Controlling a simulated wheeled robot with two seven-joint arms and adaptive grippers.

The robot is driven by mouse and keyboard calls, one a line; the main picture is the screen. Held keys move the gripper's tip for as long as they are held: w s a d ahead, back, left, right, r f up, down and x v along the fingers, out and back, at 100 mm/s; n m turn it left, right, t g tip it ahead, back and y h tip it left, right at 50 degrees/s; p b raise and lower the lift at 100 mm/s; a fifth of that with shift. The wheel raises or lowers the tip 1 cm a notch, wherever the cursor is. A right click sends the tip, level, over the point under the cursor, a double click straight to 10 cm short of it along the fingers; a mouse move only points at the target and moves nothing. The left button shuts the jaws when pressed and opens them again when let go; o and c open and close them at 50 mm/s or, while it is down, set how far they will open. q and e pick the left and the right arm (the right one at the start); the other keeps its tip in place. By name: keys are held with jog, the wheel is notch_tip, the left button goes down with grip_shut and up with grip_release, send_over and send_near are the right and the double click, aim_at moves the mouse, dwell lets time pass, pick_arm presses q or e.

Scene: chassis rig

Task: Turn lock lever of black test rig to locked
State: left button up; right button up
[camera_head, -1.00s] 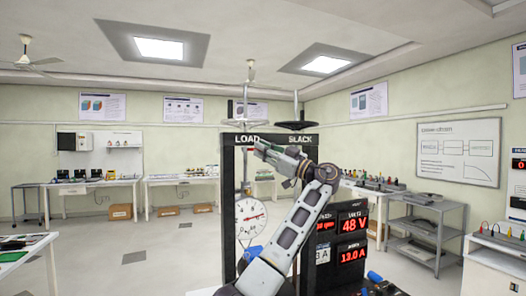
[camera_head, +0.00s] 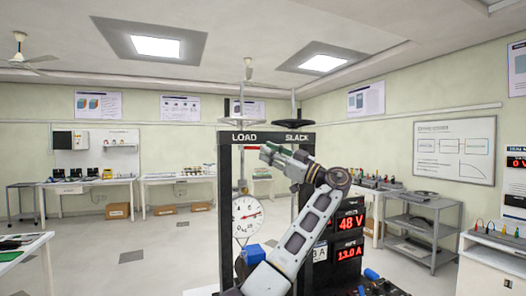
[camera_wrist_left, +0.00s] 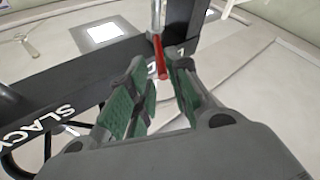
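The black test rig (camera_head: 226,190) stands upright ahead of me, with LOAD and SLACK on its top crossbar; the crossbar also shows in the wrist view (camera_wrist_left: 75,85). My left gripper (camera_head: 266,150) is in front of the rig, just below the crossbar. In the wrist view its green-padded fingers (camera_wrist_left: 160,75) are apart and empty. A red tip (camera_wrist_left: 161,60) on a metal rod shows just past and between the fingertips; touching cannot be told. In the head view a small red spot (camera_head: 246,147) shows left of the gripper. Whether this is the lock lever is unclear. My right gripper is out of view.
A round dial (camera_head: 247,217) hangs inside the rig frame. Red digital displays (camera_head: 349,222) stand at its right. A handwheel (camera_head: 292,123) sits above the crossbar. A grey shelf (camera_head: 416,232) and side tables stand farther off. Open floor lies to the left.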

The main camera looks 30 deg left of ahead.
pick_arm(q)
jog(key=v, duration=0.8)
dwell(0.5)
